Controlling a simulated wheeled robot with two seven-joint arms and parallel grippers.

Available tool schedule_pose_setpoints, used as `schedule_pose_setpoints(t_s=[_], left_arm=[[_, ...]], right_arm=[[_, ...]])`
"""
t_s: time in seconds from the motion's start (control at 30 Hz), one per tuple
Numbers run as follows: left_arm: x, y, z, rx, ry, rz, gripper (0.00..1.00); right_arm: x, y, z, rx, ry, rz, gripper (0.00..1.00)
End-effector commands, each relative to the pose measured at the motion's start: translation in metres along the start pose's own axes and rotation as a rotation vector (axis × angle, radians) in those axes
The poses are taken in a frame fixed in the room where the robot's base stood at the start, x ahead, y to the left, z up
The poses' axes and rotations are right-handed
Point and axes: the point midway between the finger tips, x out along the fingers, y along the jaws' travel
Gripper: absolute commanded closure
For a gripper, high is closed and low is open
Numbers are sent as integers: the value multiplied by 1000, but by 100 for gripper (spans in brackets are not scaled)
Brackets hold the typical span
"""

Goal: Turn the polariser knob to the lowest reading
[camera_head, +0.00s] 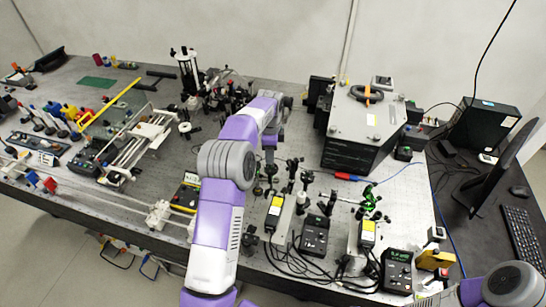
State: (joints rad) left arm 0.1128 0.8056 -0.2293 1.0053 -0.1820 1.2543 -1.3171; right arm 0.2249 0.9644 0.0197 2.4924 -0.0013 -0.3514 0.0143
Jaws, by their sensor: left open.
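My purple and white left arm reaches over the optical table (150,205), and its wrist bends down at the centre. My left gripper (269,170) points down, open, among the black post-mounted optics (292,172); its fingertips are small and dark here. I cannot tell which mount carries the polariser knob, or whether the gripper touches it. A black meter (398,268) with a green lit display stands at the table's front right; its digits are too small to read. My right arm shows only partly at the bottom right corner, and its gripper is out of view.
A large black instrument box (360,130) stands behind the optics. A green mount (370,203), a black controller (314,236) and loose cables crowd the front right. A monitor (500,170) and keyboard (522,235) are on the right desk. Several optics stand at the left.

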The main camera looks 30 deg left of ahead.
Motion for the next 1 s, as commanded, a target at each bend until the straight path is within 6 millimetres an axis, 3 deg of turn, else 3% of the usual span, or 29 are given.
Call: schedule_pose_setpoints(t_s=[0.1,0.3,0.63,0.67,0.93,1.0], left_arm=[[22,1,0,0,-1,6,55],[44,0,0,0,0,3,55],[49,0,0,0,1,0,55],[49,0,0,0,1,0,56],[49,0,0,0,0,1,98],[49,0,0,0,0,1,100]], right_arm=[[-2,-1,-1,0,2,0,55],[-4,-2,-1,0,2,0,55],[-4,-2,-1,0,2,0,55],[-4,-2,-1,0,2,0,55],[-4,-2,-1,0,2,0,55],[-4,-2,-1,0,2,0,55]])
